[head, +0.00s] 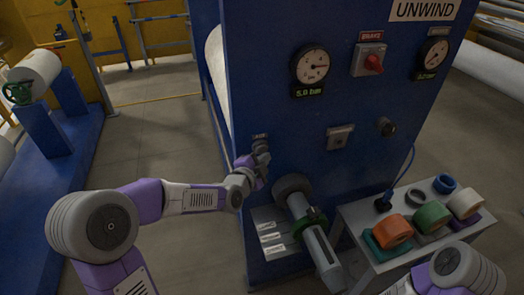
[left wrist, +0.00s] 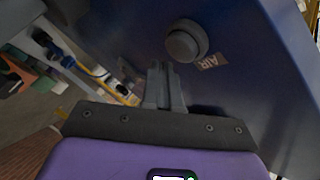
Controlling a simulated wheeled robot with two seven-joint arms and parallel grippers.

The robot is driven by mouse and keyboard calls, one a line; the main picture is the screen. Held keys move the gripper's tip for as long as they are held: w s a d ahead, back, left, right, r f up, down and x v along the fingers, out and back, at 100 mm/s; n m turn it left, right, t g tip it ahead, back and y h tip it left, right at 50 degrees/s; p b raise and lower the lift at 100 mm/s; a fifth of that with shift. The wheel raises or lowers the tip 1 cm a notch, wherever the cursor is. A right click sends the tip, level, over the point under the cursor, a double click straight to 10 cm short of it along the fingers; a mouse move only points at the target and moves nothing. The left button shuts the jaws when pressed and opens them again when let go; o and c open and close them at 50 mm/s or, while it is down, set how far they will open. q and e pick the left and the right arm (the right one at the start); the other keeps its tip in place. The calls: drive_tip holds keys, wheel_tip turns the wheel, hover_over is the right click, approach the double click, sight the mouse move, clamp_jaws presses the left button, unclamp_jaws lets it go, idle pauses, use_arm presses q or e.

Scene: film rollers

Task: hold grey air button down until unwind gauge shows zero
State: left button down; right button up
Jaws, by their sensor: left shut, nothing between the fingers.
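The grey air button (left wrist: 187,40) stands out from the blue panel in the left wrist view, with an AIR label (left wrist: 215,62) beside it. In the head view the air button (head: 261,147) is partly hidden by my left gripper (head: 258,162). My left gripper is shut and empty; its fingertips (left wrist: 163,68) lie close below the button in the wrist view, and contact cannot be told. The left unwind gauge (head: 310,66) has a display (head: 309,93) reading 5.0 bar. My right gripper is out of view.
A second gauge (head: 433,54), a red brake knob (head: 374,63) and a grey switch box (head: 340,137) are on the panel. A shaft (head: 305,225) sticks out below. A side table (head: 345,216) with coloured tape rolls (head: 432,216) stands at right.

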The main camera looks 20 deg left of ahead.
use_arm(q)
drive_tip(key=shift+w, duration=0.1)
idle(0.3)
drive_tip(key=shift+w+a+b, duration=0.2)
drive_tip(key=shift+w+b, duration=0.1)
drive_tip(key=shift+b, duration=0.1)
drive_tip(key=shift+w+a, duration=0.4)
drive_tip(key=shift+w, duration=0.05)
idle(2.9)
drive_tip(key=shift+s+b, duration=0.1)
drive_tip(key=shift+b, duration=0.25)
idle(0.3)
drive_tip(key=shift+s+d+b, duration=0.45)
drive_tip(key=shift+s+d, duration=0.1)
drive_tip(key=shift+s, duration=0.15)
